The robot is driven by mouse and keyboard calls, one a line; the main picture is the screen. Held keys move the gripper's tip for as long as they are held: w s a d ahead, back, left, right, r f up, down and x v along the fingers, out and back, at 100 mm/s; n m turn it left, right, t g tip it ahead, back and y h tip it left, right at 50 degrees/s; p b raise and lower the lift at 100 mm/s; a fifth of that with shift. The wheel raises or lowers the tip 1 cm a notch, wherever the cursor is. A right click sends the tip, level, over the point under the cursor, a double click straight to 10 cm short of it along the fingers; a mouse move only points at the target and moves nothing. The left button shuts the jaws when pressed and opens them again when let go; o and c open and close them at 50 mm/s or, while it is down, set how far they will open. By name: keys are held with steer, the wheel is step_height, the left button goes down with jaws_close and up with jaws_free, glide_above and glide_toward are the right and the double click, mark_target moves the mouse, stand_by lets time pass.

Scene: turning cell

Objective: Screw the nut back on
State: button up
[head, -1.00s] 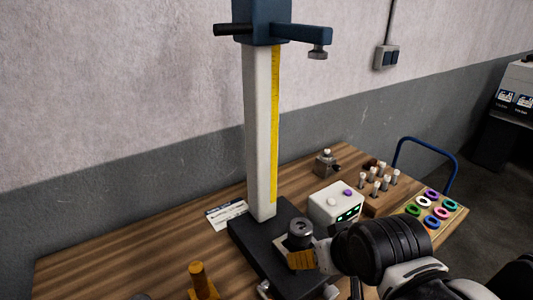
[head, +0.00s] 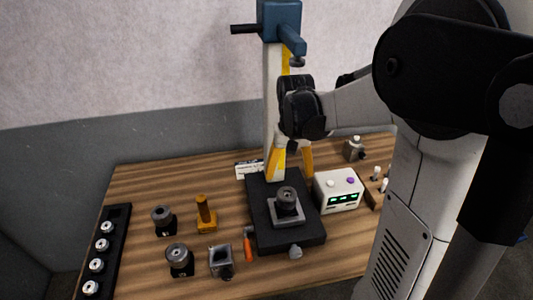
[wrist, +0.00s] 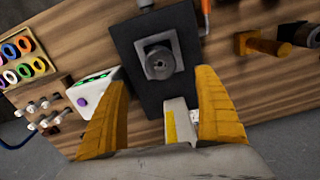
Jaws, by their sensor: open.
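A dark round piece with a hole in its top (head: 287,197) stands on a grey square plate (head: 289,219) on the stand's black base (head: 312,236). It also shows in the wrist view (wrist: 159,63), just beyond my fingertips. I cannot tell a separate nut on it. My gripper (head: 291,170) has yellow fingers spread apart with nothing between them. It hangs above and behind the round piece, near the stand's column. In the wrist view my gripper (wrist: 162,80) points toward the plate, and no finger visibly touches the round piece.
A white box with green displays (head: 340,190) sits right of the base. On the left are an orange post (head: 205,213), dark round pieces in holders (head: 163,219) (head: 180,259), a small metal box (head: 221,261) and a black rack (head: 105,250). The tall column (wrist: 180,125) stands close to my fingers.

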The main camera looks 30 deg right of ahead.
mark_target(287, 195)
step_height(287, 195, down, 10)
steer(key=shift+f+b, duration=0.25)
steer(key=shift+b, duration=1)
steer(key=c, duration=1.4)
steer(key=m+b, duration=0.1)
steer(key=m, duration=0.3)
steer(key=shift+m, duration=0.3)
steer(key=m, duration=0.3)
steer(key=shift+m, duration=0.8)
